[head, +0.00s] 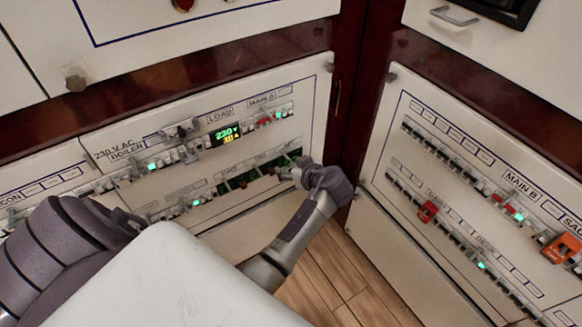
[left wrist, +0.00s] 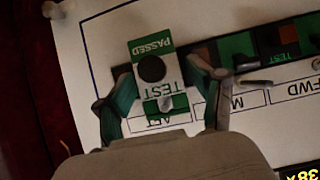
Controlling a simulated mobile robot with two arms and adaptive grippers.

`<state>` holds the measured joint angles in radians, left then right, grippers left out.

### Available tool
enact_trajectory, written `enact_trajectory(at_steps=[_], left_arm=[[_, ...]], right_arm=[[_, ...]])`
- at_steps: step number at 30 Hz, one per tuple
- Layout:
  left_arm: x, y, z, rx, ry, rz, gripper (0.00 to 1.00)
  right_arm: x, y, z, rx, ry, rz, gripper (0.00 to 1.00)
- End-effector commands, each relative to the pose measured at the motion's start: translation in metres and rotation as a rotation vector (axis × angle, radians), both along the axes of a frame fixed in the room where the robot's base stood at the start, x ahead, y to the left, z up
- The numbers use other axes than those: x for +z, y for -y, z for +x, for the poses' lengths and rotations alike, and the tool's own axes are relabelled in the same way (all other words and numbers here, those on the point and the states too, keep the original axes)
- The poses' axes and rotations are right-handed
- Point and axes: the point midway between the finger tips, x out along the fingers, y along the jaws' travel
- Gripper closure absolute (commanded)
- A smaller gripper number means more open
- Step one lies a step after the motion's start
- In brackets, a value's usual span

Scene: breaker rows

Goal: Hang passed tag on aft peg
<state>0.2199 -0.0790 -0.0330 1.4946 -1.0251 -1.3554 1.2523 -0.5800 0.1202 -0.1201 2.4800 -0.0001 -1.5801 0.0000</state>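The passed tag (left wrist: 139,54) is a white and green plate with a black disc, lettered TEST and PASSED, upside down in the left wrist view. It lies over the panel at the AFT label (left wrist: 168,119). The aft peg (left wrist: 165,101) shows at the tag's slotted end; I cannot tell whether the slot is fully around it. My left gripper (left wrist: 157,74) has its fingers apart, one on each side of the tag, with narrow gaps visible. In the head view the left gripper (head: 292,173) is at the right end of the lower row, hiding the tag. My right gripper is not in view.
A dark strip (left wrist: 222,51) beside the tag carries another peg (left wrist: 256,83) and coloured plates, towards the FWD label (left wrist: 299,87). A second breaker panel (head: 428,178) stands at the right, with a red lockout (head: 428,211) and an orange one (head: 562,248). Wooden floor (head: 345,275) lies below.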

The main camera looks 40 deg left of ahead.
Motion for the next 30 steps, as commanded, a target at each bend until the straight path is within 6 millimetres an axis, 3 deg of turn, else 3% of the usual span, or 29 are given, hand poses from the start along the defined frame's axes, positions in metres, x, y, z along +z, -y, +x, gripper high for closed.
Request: enact_trajectory(at_steps=[14, 30], left_arm=[[0.005, 0.001, 0.001, 0.0, 0.003, -0.001, 0.27], [0.092, 0.001, 0.001, 0.0, 0.003, -0.002, 0.27]], right_arm=[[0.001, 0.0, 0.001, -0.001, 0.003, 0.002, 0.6], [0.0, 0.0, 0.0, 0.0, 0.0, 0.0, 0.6]])
